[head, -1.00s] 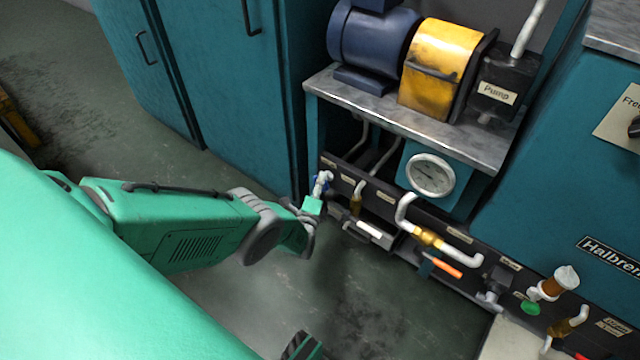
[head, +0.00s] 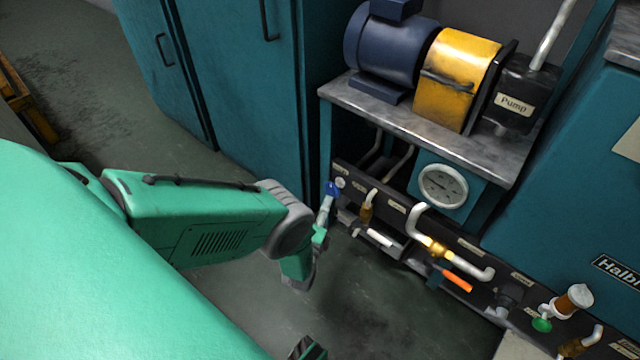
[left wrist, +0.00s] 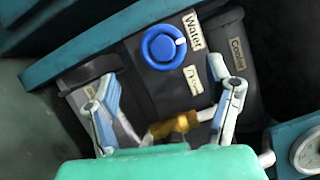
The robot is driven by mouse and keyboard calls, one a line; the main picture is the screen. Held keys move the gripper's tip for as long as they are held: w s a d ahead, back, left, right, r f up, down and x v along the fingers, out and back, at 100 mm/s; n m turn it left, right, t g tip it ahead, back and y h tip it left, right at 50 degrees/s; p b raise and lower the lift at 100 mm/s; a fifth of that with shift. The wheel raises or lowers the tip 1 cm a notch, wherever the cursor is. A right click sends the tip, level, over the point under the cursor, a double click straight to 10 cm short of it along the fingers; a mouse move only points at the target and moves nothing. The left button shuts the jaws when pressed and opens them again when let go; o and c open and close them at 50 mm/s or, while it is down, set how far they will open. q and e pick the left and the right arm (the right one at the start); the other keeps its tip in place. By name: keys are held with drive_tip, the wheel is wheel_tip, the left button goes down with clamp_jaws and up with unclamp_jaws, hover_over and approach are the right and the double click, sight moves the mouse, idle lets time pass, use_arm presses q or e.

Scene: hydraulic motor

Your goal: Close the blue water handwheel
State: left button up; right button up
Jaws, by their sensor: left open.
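The blue water handwheel (head: 332,188) sits at the left end of the dark pipe panel under the pump bench. In the left wrist view the round blue handwheel (left wrist: 163,47) faces me, with a white mark on its rim and a "Water" label (left wrist: 193,32) beside it. My left gripper (head: 325,208) is just in front of and below the handwheel in the head view. In the left wrist view its two fingers are spread wide and empty, with the handwheel beyond and between them. I see no clear contact. My right gripper is not identifiable.
Brass-fitted pipes (head: 436,248), an orange-handled valve (head: 457,283) and a green knob (head: 541,325) line the panel to the right. A gauge (head: 443,186) sits above them. A teal cabinet (head: 245,100) stands to the left. The floor (head: 370,320) below is clear.

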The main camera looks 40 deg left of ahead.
use_arm(q)
drive_tip(key=v, duration=0.5)
drive_tip(key=shift+d+f, duration=0.1)
idle(0.4)
